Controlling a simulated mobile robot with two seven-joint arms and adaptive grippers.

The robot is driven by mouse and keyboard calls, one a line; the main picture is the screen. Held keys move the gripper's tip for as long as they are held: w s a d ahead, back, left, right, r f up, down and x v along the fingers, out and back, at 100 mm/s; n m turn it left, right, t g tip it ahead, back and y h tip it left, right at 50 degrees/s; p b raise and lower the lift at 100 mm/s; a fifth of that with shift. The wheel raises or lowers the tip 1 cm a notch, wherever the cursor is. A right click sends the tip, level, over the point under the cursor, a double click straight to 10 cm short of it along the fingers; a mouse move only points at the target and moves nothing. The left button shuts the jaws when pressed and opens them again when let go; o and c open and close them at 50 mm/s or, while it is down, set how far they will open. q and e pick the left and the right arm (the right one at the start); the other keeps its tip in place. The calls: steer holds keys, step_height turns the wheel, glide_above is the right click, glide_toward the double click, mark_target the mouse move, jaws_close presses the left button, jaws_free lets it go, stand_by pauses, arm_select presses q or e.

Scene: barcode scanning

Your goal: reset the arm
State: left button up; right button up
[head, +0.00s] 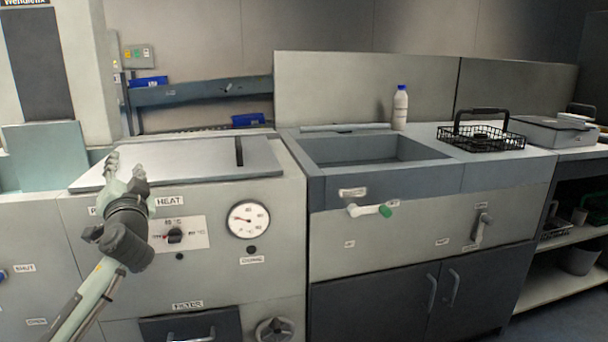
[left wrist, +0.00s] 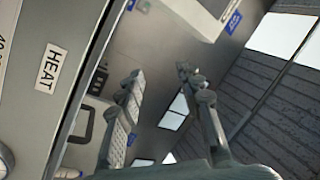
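My left gripper (head: 125,172) is raised in front of the fryer-like unit with the HEAT label, its fingers pointing up. It also shows in the left wrist view (left wrist: 160,85), where its two fingers stand apart with nothing between them. My left arm comes in from the bottom left of the head view. My right gripper is in neither view.
The unit's lid (head: 190,162) is down, behind my left gripper. A gauge (head: 248,219) and a knob (head: 175,236) are on its front. A sink (head: 365,150), a white bottle with a blue cap (head: 400,108) and a black wire basket (head: 481,138) are to the right.

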arm_select(q)
steer(key=s+a+f+g+h, duration=0.15)
steer(key=s+f, duration=0.25)
steer(key=f, duration=0.6)
steer(key=s+a+f+m+g, duration=0.1)
steer(key=s+a+f+g, duration=0.15)
steer(key=s+f, duration=0.45)
steer(key=s+a+f+g+h, duration=0.1)
steer(key=s+a+f+g, duration=0.15)
steer(key=f, duration=0.95)
steer(key=s+f+g+h, duration=0.2)
steer(key=s+f+g, duration=0.5)
steer(key=s+f, duration=1.2)
steer(key=s+d+f+n+g+h, duration=0.1)
steer(key=s+d+f+h, duration=0.1)
steer(key=d, duration=0.5)
steer(key=s+d+f+n+h, duration=0.1)
steer(key=s+d+f, duration=0.1)
steer(key=d, duration=0.6)
steer(key=shift+s+d+g+h, duration=0.3)
steer(key=shift+s+g+h, duration=0.05)
steer(key=shift+s, duration=0.45)
steer(key=shift+f, duration=0.1)
